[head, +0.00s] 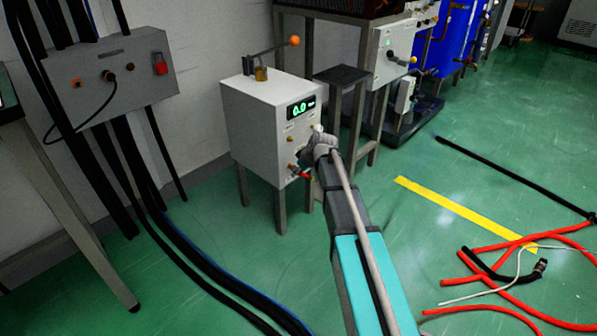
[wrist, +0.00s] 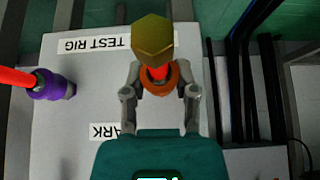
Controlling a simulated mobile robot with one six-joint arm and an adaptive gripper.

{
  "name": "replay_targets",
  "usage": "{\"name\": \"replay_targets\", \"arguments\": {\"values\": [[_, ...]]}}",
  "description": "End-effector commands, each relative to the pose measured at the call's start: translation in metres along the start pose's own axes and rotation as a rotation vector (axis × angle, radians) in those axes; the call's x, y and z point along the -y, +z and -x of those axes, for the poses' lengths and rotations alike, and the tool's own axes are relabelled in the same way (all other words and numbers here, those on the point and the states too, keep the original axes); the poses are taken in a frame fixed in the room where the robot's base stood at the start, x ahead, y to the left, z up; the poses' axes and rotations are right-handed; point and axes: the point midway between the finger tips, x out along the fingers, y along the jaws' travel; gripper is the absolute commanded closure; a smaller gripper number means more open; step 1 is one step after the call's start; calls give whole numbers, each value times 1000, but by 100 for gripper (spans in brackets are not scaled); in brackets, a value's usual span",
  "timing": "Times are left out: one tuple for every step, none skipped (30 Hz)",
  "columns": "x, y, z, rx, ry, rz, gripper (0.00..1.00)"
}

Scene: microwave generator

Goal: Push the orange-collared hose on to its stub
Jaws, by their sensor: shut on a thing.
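In the wrist view the orange collar (wrist: 158,80) sits between the two grey fingers of my gripper (wrist: 160,92), which are shut on it. A short red piece of hose shows inside the collar. A brass hexagonal fitting (wrist: 153,40) stands right beyond the collar and overlaps it in the picture. I cannot tell whether they touch, or make out a separate stub. In the head view my gripper (head: 318,148) is at the front right of the white box (head: 262,125), and the collar is hidden there.
A purple collar (wrist: 52,86) with a red hose lies left of my gripper in the wrist view, on the panel marked TEST RIG. The box has a green display (head: 300,107) and an orange-knobbed lever (head: 294,41). Red hoses (head: 500,275) lie on the floor at right.

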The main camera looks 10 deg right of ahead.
Motion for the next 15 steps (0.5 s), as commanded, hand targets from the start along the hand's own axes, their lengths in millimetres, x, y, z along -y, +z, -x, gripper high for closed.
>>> {"name": "replay_targets", "arguments": {"values": [[0, -1, 0, 0, 0, 0, 100], [0, -1, 0, 0, 0, 0, 100], [0, -1, -1, 0, 0, 0, 100], [0, -2, -1, 0, 0, 0, 100], [0, -2, -1, 0, 0, 0, 100], [0, -2, -2, 0, 0, 0, 100], [0, -3, -2, 0, 0, 0, 100], [0, -3, -2, 0, 0, 0, 100], [0, -4, -2, 0, 0, 0, 100], [0, -4, -2, 0, 0, 0, 100], [0, -4, -3, 0, 0, 0, 100], [0, -5, -3, 0, 0, 0, 100], [0, -5, -3, 0, 0, 0, 100], [0, -6, -4, 0, 0, 0, 100], [0, -6, -4, 0, 0, 0, 100]]}}
